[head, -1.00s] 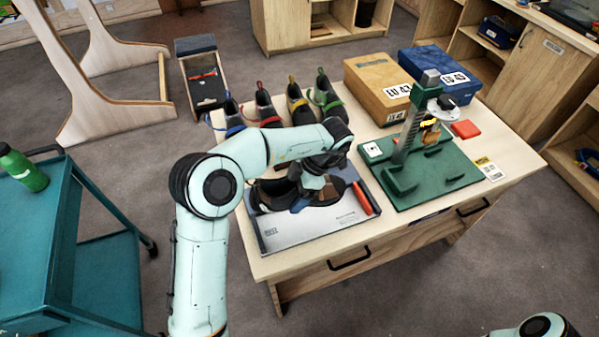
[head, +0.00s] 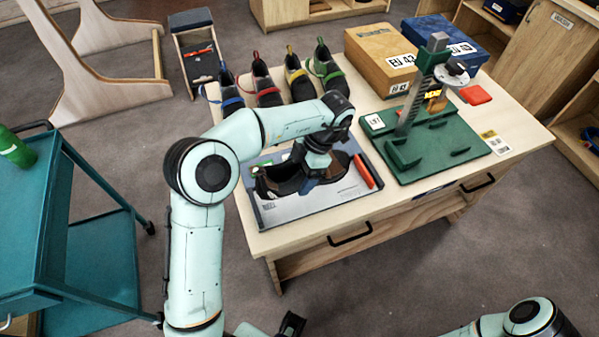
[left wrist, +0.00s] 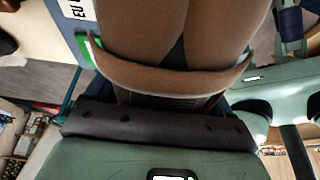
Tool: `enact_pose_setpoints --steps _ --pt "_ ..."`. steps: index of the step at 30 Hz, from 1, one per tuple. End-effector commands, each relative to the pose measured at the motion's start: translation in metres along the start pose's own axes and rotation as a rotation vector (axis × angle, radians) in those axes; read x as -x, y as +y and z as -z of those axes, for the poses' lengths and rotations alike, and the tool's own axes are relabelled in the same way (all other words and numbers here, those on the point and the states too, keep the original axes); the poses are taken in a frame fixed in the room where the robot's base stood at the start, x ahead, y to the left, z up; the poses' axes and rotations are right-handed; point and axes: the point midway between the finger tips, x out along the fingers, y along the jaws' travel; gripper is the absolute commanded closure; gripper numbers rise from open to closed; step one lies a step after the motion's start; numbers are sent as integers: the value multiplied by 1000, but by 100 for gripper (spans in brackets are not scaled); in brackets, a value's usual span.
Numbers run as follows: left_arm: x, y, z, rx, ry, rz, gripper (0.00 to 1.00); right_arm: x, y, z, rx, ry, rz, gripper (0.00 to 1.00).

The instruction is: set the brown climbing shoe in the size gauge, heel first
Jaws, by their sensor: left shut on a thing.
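The brown climbing shoe (head: 283,181), brown with dark parts, is at the grey plate (head: 290,209) on the bench. I cannot tell whether it touches the plate. My left gripper (head: 319,172) comes down on its middle and is shut on it. In the left wrist view the shoe's brown surface (left wrist: 150,35) fills the top middle, with a tan band across it close to the jaws; the fingertips are hidden. The green size gauge (head: 430,150), with a grey toothed post and round disc, stands to the right, apart from the shoe. My right gripper is not clearly seen.
A red-orange marker (head: 364,171) lies at the plate's right edge. Several dark shoes with coloured straps (head: 266,86) stand behind. An orange box (head: 380,65) and a blue box (head: 450,40) are at the back. A red block (head: 475,95) lies beside the gauge. A teal cart (head: 75,220) stands left.

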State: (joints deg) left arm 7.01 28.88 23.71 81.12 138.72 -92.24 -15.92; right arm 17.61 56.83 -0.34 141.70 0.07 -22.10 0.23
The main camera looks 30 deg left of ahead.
Motion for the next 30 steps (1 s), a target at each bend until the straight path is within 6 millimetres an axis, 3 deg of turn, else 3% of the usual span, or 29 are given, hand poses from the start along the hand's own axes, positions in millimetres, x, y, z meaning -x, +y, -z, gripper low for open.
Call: enact_pose_setpoints --steps 9,21,30 --pt "-26 0 -10 -1 0 1 57 -33 13 -4 -4 -12 -4 57" --pt "-57 0 -23 -1 2 -1 57 -27 11 -3 -3 -10 -3 57" --pt "-64 0 -27 0 0 -2 57 -27 11 -3 -3 -10 -3 57"
